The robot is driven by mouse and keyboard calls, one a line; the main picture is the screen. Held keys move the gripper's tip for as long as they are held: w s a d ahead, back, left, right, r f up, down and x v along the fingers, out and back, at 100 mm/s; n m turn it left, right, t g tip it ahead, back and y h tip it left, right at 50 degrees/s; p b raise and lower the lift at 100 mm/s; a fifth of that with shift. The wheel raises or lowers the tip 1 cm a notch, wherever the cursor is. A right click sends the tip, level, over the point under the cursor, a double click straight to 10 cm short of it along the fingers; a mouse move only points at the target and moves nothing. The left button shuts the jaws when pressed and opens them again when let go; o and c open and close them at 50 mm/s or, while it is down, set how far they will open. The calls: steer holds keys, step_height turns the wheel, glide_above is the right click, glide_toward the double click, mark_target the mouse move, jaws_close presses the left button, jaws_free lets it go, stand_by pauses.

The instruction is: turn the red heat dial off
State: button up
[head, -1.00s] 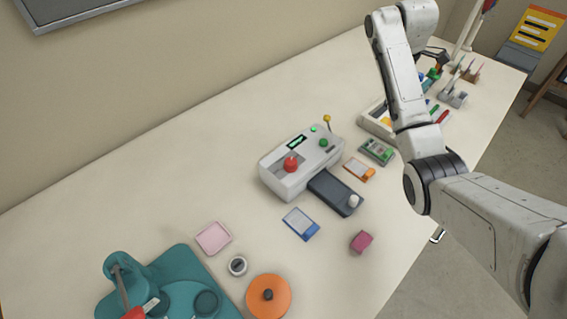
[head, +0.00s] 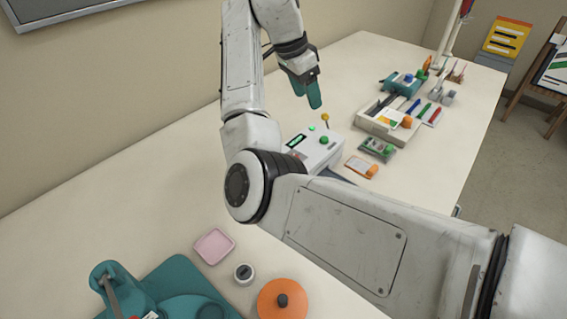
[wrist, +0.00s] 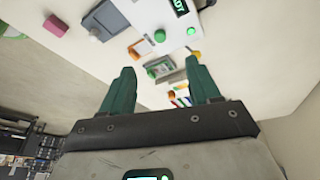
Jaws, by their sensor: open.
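The white laminator (head: 319,156) stands on the table, partly covered by my arm in the head view. Its lit green display (head: 296,141), a green knob (head: 323,140) and a yellow-tipped lever (head: 325,120) show. The red heat dial is hidden behind my arm in the head view now and is not seen in the wrist view. My gripper (head: 314,98) has green fingers and is above the table, behind the laminator in the picture. In the wrist view my gripper (wrist: 163,80) is open and empty, with the laminator (wrist: 143,14) at the top edge.
An orange lidded disc (head: 283,301), a small round jar (head: 244,273), a pink tray (head: 214,245) and a teal device (head: 180,285) sit at the front left. An orange card (head: 361,167), a green box (head: 377,149) and a pen tray (head: 385,125) lie to the laminator's right.

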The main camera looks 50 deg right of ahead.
steer(key=a+f+m+g+b, duration=0.25)
steer(key=a+m, duration=0.35)
steer(key=a, duration=0.4)
steer(key=shift+t, duration=0.35)
steer(key=x, duration=0.7)
steer(key=p+x, duration=0.1)
steer(key=x, duration=0.3)
steer(key=shift+w+a+f, duration=0.3)
steer(key=shift+w+a, duration=0.05)
steer(key=shift+c, duration=0.2)
steer(key=c, duration=1)
steer(key=shift+o, duration=0.2)
